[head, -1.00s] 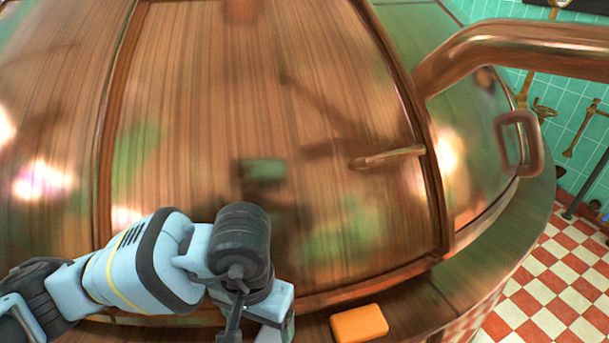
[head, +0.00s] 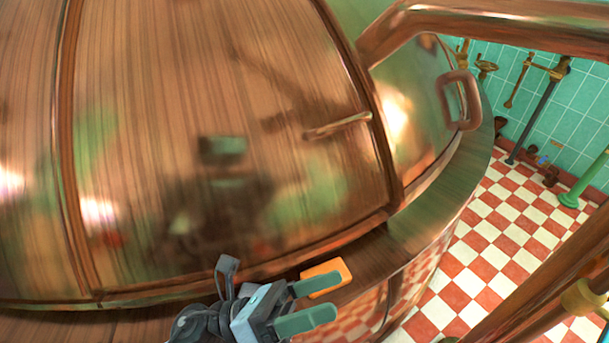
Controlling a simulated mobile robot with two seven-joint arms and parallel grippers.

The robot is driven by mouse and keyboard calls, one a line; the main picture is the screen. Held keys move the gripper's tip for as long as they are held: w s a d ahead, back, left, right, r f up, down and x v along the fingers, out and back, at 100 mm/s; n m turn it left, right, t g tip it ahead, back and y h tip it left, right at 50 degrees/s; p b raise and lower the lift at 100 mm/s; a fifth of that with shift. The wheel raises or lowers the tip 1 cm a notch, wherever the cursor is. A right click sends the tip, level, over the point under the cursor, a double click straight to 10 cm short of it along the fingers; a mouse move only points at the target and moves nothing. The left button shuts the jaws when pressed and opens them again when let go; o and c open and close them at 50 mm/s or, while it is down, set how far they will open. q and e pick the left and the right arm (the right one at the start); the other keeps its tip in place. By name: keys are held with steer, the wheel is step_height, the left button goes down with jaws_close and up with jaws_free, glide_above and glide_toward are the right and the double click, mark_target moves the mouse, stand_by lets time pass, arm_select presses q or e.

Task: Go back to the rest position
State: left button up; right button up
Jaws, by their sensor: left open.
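My left gripper (head: 322,303) is at the bottom middle of the head view, low in front of the copper kettle (head: 215,130). Its two green-grey fingers are apart and point right, with nothing between them. An orange block (head: 329,274) lies on the kettle's ledge just beyond the fingers. The upper finger overlaps it in the picture; I cannot tell whether they touch. My right gripper is not in view.
The kettle has a closed door with a handle (head: 338,126) and a copper pipe (head: 480,18) at the upper right. The ledge (head: 440,205) curves around it. A checkered floor (head: 480,235) lies open at right. A copper rail (head: 555,275) crosses the lower right corner.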

arm_select(q)
steer(key=w+a+f+n+t+y+p, duration=0.1)
steer(key=a+f+n+t+y, duration=0.65)
steer(key=n, duration=0.75)
steer(key=w+a+f+n+t+y+p, duration=0.15)
steer(key=a+f+n+t+y, duration=0.55)
steer(key=n, duration=0.8)
steer(key=s+a+f+n+g+y, duration=0.3)
steer(key=s+f+n, duration=0.3)
steer(key=s+f, duration=0.2)
steer(key=s+a+f+n+g+y, duration=0.3)
steer(key=s+f+n+g, duration=0.3)
steer(key=s+f, duration=0.2)
steer(key=shift+s+a+f+p, duration=0.3)
steer(key=shift+s+a, duration=0.05)
steer(key=shift+a, duration=0.45)
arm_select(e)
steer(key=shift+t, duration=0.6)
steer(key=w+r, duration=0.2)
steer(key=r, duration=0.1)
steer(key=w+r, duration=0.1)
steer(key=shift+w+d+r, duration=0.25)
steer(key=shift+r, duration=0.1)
